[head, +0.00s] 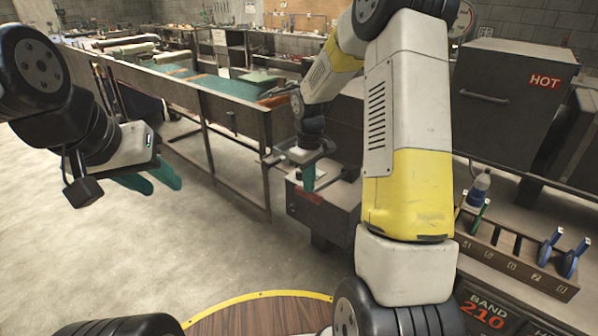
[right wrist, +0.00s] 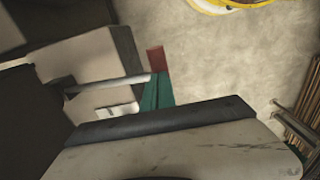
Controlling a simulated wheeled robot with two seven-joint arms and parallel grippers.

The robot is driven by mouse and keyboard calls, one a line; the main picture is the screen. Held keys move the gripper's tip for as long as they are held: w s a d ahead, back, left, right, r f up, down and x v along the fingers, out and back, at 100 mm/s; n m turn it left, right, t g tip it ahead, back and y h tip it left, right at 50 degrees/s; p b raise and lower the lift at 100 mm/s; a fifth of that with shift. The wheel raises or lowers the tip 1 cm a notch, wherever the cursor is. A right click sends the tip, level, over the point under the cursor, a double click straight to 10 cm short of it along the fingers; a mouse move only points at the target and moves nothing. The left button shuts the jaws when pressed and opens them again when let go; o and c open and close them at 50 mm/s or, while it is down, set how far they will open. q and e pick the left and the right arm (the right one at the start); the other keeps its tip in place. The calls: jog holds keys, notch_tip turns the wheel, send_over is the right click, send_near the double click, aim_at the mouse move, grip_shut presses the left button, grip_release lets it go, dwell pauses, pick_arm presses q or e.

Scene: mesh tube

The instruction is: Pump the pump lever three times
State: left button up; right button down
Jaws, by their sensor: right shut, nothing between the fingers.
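A pale grey rod (right wrist: 110,84), which looks like the pump lever, runs from a dark block towards my right fingers in the right wrist view. A red piece (right wrist: 157,58) lies just beyond the fingertips; I cannot tell whether it belongs to the lever. In the head view a red patch (head: 309,195) shows on a grey box-shaped unit (head: 337,217) below the fingers. My right gripper (head: 308,184) is shut and empty, its teal fingers pointing down close to the unit. Contact with the rod is unclear. My left gripper (head: 156,182) is open and empty, over bare floor.
A long workbench (head: 235,112) stands behind the unit. At right are a dark cabinet marked HOT (head: 508,95), a bottle (head: 480,187) and a tool rack (head: 510,258) with blue-handled tools. My right arm hides part of the middle. Floor at left is clear.

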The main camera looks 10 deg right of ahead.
notch_tip(320, 180, down, 12)
jog(key=s+a+h, duration=0.1)
jog(key=shift+s+r+t, duration=0.2)
jog(key=shift+t, duration=0.1)
jog(key=shift+r, duration=0.1)
jog(key=s+a+r, duration=0.1)
jog(key=a+r, duration=0.1)
jog(key=r, duration=0.5)
jog(key=s+a+r, duration=0.1)
jog(key=a+r, duration=0.1)
jog(key=r, duration=0.4)
jog(key=shift+s+a+r, duration=0.2)
jog(key=shift+s+r, duration=0.2)
